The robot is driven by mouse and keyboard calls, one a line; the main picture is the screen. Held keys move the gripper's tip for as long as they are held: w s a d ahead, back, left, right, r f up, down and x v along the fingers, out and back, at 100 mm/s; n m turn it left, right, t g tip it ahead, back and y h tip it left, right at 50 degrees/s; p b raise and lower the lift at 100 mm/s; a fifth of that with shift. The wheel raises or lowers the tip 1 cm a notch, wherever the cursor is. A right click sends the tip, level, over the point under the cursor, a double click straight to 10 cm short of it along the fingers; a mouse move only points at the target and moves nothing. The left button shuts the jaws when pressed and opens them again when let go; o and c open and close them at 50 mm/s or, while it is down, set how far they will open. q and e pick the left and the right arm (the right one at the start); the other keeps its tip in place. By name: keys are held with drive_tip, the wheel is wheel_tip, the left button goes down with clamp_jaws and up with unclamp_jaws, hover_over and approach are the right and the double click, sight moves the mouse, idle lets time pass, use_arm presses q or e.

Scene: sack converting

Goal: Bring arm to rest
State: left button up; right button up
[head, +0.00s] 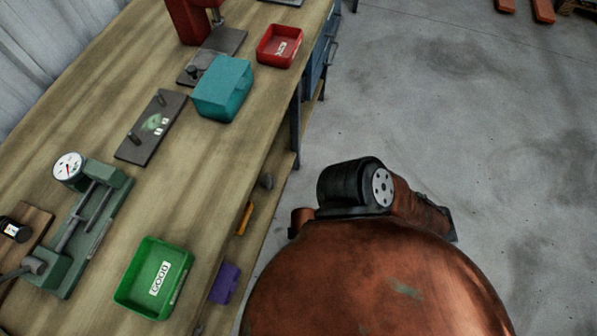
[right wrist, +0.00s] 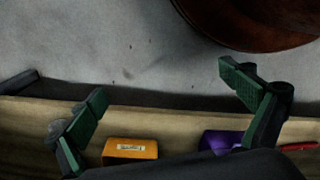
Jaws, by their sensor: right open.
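My right gripper (right wrist: 163,84) shows in the right wrist view with its two green-padded fingers spread wide and nothing between them. Its fingers stand apart over the bench's lower shelf edge and the grey floor. An orange box (right wrist: 130,148) with a white label lies near the left finger, and a purple bin (right wrist: 216,140) lies near the right finger. In the head view, my orange-brown arm or body parts fill the lower right beside the bench, and no gripper fingers can be seen there. My left gripper is in neither view.
The wooden workbench (head: 212,150) runs along the left. On it are a green GOOD bin (head: 155,278), a gauge fixture (head: 90,215), a dark plate (head: 153,127), a teal box (head: 223,88) and a red bin (head: 280,46).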

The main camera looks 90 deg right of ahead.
drive_tip(key=shift+s+a, duration=0.25)
drive_tip(key=shift+s, duration=0.5)
use_arm(q)
drive_tip(key=s+a+f+p, duration=0.1)
drive_tip(key=s+f+p, duration=0.3)
drive_tip(key=f+p, duration=0.7)
use_arm(e)
drive_tip(key=s+d+f+p, duration=0.1)
drive_tip(key=s+f, duration=0.3)
drive_tip(key=f, duration=0.6)
use_arm(q)
drive_tip(key=s+a+p, duration=0.4)
drive_tip(key=s+p, duration=0.6)
drive_tip(key=s, duration=0.2)
drive_tip(key=shift+f+m+t+y, duration=0.3)
drive_tip(key=shift+f+m+y, duration=0.1)
drive_tip(key=shift+f, duration=0.05)
use_arm(e)
drive_tip(key=s+d+f, duration=0.2)
drive_tip(key=s+d, duration=0.2)
drive_tip(key=s, duration=0.8)
